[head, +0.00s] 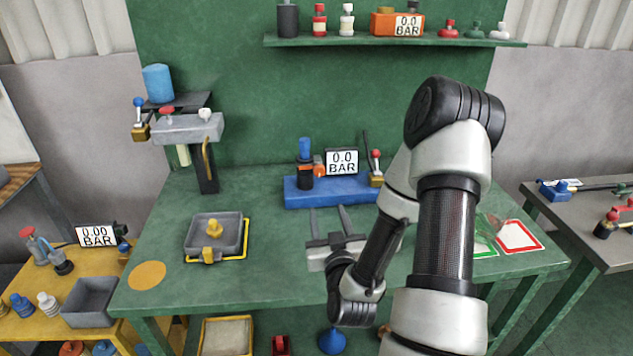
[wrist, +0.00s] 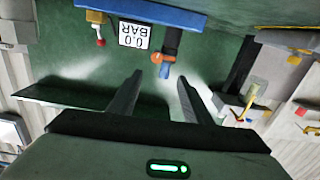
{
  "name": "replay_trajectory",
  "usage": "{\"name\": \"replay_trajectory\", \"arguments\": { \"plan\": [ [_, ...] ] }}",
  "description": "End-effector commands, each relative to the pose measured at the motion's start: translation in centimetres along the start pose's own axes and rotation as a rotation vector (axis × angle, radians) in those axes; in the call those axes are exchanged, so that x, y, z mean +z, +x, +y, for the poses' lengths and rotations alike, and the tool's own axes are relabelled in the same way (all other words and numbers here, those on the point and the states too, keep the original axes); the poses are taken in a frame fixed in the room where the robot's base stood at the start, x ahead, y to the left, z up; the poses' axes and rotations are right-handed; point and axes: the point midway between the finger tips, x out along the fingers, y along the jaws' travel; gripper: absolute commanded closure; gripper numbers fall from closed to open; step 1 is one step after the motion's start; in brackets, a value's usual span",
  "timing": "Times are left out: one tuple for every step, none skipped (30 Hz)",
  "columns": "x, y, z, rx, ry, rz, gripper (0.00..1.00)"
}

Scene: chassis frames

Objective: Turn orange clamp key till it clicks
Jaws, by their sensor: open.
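The orange clamp key (head: 318,166) sits on the blue block (head: 332,192), between a dark cylinder (head: 305,178) and the gauge. In the wrist view the orange key (wrist: 157,58) shows beside a blue and dark cylindrical part (wrist: 169,55), just beyond my fingertips. My gripper (head: 327,208) is open and empty, its two fingers pointing toward the block. In the wrist view, which appears upside down, the open fingers (wrist: 160,78) stand apart with the key's part seen between them. No contact with the key shows.
A gauge (head: 342,162) reading 0.0 BAR and a red-knobbed lever (head: 376,165) stand on the right of the block. A grey tray (head: 202,248) with a yellow part sits left on the green bench (head: 272,260). A grey clamp stand (head: 208,168) rises behind it.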

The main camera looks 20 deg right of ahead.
Motion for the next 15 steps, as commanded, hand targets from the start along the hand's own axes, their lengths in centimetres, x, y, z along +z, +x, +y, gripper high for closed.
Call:
{"name": "replay_trajectory", "arguments": {
  "plan": [
    [0.3, -0.1, 0.3, 0.013, 0.007, 0.01, 0.55],
    [0.2, -0.1, 0.4, 0.018, 0.008, 0.016, 0.55],
    [0.1, 0.1, 0.5, 0.021, 0.009, 0.02, 0.55],
    [0.1, 0.3, 0.5, 0.023, 0.009, 0.022, 0.55],
    [0.0, 0.6, 0.6, 0.023, 0.009, 0.023, 0.55],
    [-0.1, 1.0, 0.6, 0.023, 0.008, 0.024, 0.55],
    [-0.1, 1.5, 0.6, 0.023, 0.008, 0.023, 0.55],
    [-0.1, 2.0, 0.6, 0.023, 0.008, 0.024, 0.55],
    [-0.2, 2.8, 0.6, 0.023, 0.008, 0.024, 0.55],
    [-0.2, 3.4, 0.6, 0.023, 0.009, 0.024, 0.55],
    [-0.2, 4.0, 0.6, 0.022, 0.008, 0.024, 0.55],
    [-0.2, 4.9, 0.6, 0.023, 0.008, 0.025, 0.55],
    [-0.3, 5.6, 0.7, 0.023, 0.008, 0.024, 0.55],
    [-0.2, 6.2, 0.7, 0.023, 0.008, 0.024, 0.55],
    [-0.2, 7.1, 0.7, 0.023, 0.009, 0.024, 0.55]
  ]
}}
